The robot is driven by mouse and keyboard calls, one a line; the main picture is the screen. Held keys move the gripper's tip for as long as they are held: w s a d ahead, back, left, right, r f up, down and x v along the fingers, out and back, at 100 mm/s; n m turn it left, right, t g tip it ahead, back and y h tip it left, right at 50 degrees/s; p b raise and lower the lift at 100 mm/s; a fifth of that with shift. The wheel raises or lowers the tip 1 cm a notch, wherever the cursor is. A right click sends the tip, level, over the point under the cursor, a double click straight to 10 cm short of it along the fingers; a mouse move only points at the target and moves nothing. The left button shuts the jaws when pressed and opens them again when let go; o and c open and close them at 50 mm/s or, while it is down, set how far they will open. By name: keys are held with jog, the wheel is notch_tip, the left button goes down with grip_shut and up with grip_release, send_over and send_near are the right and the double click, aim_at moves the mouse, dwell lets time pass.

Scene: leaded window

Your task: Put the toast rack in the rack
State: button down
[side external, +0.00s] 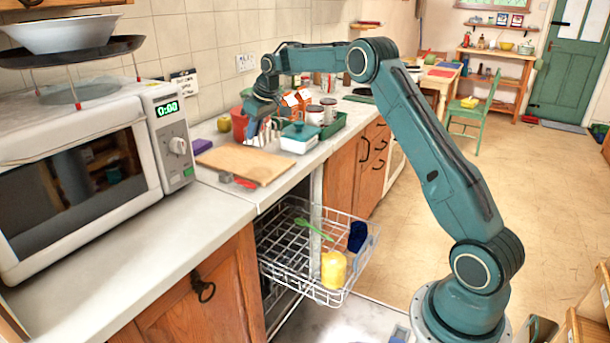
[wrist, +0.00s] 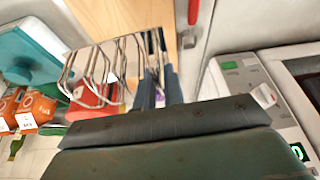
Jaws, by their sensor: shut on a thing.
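The toast rack (wrist: 110,68) is a set of silver wire loops; in the side external view it shows small (side external: 266,137) above the counter behind the cutting board. My gripper (wrist: 157,72) is shut on one end of it, with the wire between the fingers. In the side external view my gripper (side external: 252,130) points down over the counter. I cannot tell whether the toast rack touches the counter. The wire dish rack (side external: 275,248) is pulled out below the counter edge. It holds a yellow cup (side external: 333,270), a dark blue cup (side external: 357,237) and a green utensil (side external: 313,229).
A wooden cutting board (side external: 245,163) lies at the counter's front. A white box with a teal lid (side external: 299,138), a red container (side external: 240,124) and jars stand near my gripper. The microwave (side external: 100,160) stands at the left. The dish rack has bare wire at its left.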

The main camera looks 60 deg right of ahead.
jog(key=s+a+f, duration=0.6)
jog(key=s+a, duration=0.1)
jog(key=s, duration=0.2)
jog(key=s+a+f, duration=0.5)
jog(key=s+a, duration=0.2)
jog(key=s, duration=0.1)
jog(key=d+f+n, duration=0.2)
jog(key=d+f, duration=0.2)
jog(key=f, duration=0.4)
jog(key=d+f+n+y, duration=0.1)
jog(key=d+f+n, duration=0.1)
jog(key=d+f, duration=0.3)
jog(key=d+f+n+y, duration=0.1)
jog(key=d+f, duration=0.3)
jog(key=f, duration=0.7)
jog(key=shift+w+d+n+g, duration=0.3)
jog(key=shift+d+n+g, duration=0.1)
jog(key=shift+n, duration=0.2)
jog(key=shift+f, duration=0.1)
jog(key=shift+f, duration=3.65)
jog(key=shift+a, duration=0.1)
jog(key=c, duration=1.7)
grip_release()
jog(key=shift+c, duration=0.2)
